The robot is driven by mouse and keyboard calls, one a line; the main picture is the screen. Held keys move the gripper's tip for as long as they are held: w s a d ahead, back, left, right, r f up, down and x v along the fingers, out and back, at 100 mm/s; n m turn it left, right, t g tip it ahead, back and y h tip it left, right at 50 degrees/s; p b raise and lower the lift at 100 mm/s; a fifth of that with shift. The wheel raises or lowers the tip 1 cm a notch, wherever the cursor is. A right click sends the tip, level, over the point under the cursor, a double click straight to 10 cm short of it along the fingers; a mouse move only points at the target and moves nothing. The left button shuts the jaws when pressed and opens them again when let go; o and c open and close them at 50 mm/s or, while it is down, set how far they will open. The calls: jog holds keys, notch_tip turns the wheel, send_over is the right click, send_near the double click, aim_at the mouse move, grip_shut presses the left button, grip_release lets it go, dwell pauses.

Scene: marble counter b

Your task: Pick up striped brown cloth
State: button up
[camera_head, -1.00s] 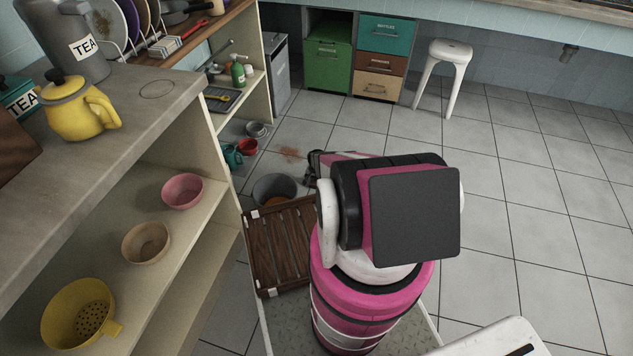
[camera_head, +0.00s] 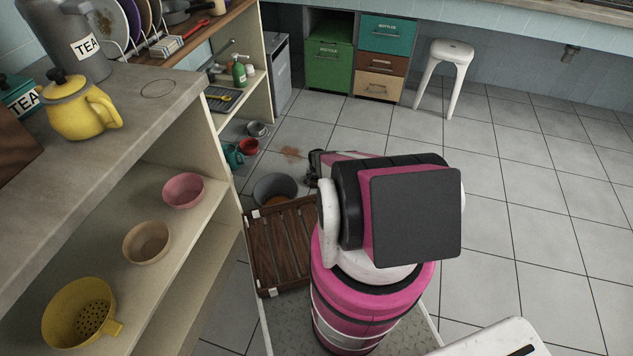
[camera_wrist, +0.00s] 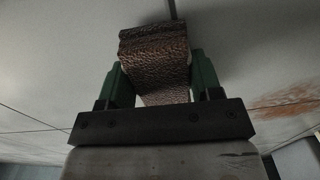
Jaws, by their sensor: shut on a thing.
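The striped brown cloth (camera_wrist: 155,50) shows in the wrist view as a brown, textured, folded piece. My gripper (camera_wrist: 160,88) has a green finger on each side of it and is shut on it. Pale floor tiles lie behind the cloth. In the head view my arm hides most of the gripper, and only a dark part of it shows at the arm's far left side. I cannot make out the cloth in the head view.
A brown slatted crate (camera_head: 280,250) and a grey bucket (camera_head: 275,188) stand left of my arm. A shelf unit (camera_head: 165,215) with bowls fills the left. A white stool (camera_head: 449,75) stands at the back. The tiled floor on the right is clear.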

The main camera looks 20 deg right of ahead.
jog(key=shift+r, duration=0.45)
notch_tip(320, 180, up, 2)
jog(key=shift+s+r, duration=0.1)
jog(key=shift+r, duration=0.05)
jog(key=s+a+r, duration=0.3)
jog(key=s+r, duration=0.4)
jog(key=s, duration=0.4)
jog(key=shift+a, duration=0.2)
